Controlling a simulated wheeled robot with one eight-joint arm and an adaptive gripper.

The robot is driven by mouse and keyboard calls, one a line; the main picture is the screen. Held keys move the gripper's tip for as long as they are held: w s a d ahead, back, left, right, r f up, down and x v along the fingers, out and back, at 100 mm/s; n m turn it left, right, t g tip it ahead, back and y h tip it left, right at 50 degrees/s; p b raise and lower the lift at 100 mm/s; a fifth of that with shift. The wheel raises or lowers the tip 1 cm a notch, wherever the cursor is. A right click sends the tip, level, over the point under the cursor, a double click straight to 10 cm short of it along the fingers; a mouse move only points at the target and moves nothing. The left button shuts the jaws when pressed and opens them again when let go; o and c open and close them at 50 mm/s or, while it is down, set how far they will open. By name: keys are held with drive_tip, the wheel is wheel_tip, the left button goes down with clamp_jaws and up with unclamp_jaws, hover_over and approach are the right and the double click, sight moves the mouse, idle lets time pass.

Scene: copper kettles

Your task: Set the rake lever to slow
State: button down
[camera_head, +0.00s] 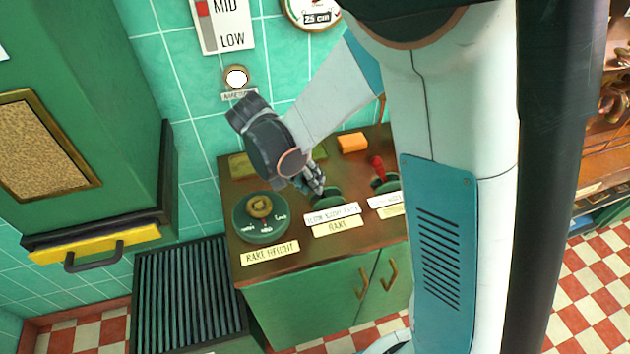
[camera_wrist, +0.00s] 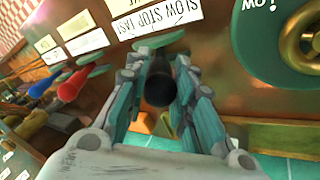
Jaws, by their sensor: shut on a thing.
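The rake lever has a dark round knob (camera_wrist: 160,86), seen in the wrist view between my gripper's fingers. My gripper (camera_head: 317,188) is shut on it, above its green base (camera_head: 327,199) on the wooden-topped cabinet. In the wrist view my gripper (camera_wrist: 159,70) has a finger on each side of the knob. The white slow-stop-fast plate (camera_head: 332,213) and a cream RAKE label (camera_head: 337,226) are at the cabinet's front edge. The plate also shows in the wrist view (camera_wrist: 157,16). The fingers hide most of the lever, and I cannot tell which mark it points at.
A green rake height dial (camera_head: 262,232) with a brass knob sits to the left. A red-knobbed lever (camera_head: 378,168) stands to the right, and an orange block (camera_head: 352,142) lies behind. A round white button (camera_head: 236,77) is on the tiled wall. My arm covers the right side.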

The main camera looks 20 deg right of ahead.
drive_tip(key=shift+a, duration=0.1)
drive_tip(key=c, duration=1.3)
unclamp_jaws()
drive_tip(key=shift+c, duration=0.2)
drive_tip(key=v, duration=1.2)
